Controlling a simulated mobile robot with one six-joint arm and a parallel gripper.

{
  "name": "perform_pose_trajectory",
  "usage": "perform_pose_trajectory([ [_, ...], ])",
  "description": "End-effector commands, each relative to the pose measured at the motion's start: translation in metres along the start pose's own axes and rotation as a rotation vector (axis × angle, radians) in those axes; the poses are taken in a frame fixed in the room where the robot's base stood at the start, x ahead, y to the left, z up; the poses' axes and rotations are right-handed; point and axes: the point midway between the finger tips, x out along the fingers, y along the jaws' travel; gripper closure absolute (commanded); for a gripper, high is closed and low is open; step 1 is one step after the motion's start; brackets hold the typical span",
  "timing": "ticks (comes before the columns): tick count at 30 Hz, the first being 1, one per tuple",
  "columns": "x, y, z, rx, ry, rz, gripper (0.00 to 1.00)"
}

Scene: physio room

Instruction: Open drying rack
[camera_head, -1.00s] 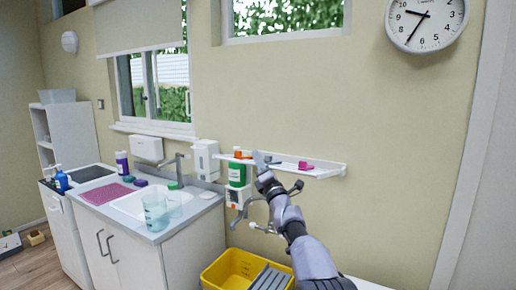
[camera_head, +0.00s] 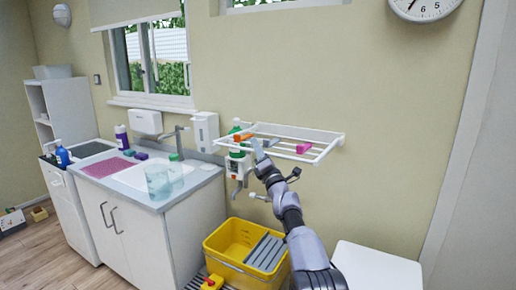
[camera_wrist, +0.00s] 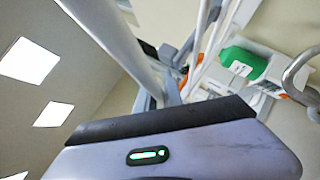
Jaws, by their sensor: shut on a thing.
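The white drying rack (camera_head: 322,152) is mounted on the wall right of the sink, with its bars drawn out from the wall. My gripper (camera_head: 258,150) is at the rack's front rail, towards its left part, and is shut on it. In the wrist view, white bars of the rack (camera_wrist: 203,45) run up close to the gripper; the fingertips are largely hidden there. A pink item (camera_head: 302,148) and an orange item (camera_head: 243,137) show at the rack. A green bottle (camera_head: 237,151) is at its left end and also shows in the wrist view (camera_wrist: 243,62).
A yellow mop bucket (camera_head: 226,262) stands on the floor below. A white surface (camera_head: 375,268) lies at the lower right. The wall right of the rack is clear.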

Motion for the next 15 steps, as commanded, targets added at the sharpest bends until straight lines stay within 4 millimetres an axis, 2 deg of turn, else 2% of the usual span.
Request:
perform_pose_trajectory([
  [1, 0.0025, 0.0068, -0.0038, -0.005, 0.006, 0.013, 0.85],
  [2, 0.0025, 0.0068, -0.0038, -0.004, 0.006, 0.013, 0.8],
  [15, 0.0014, 0.0037, -0.0018, -0.002, 0.003, 0.007, 0.8],
])
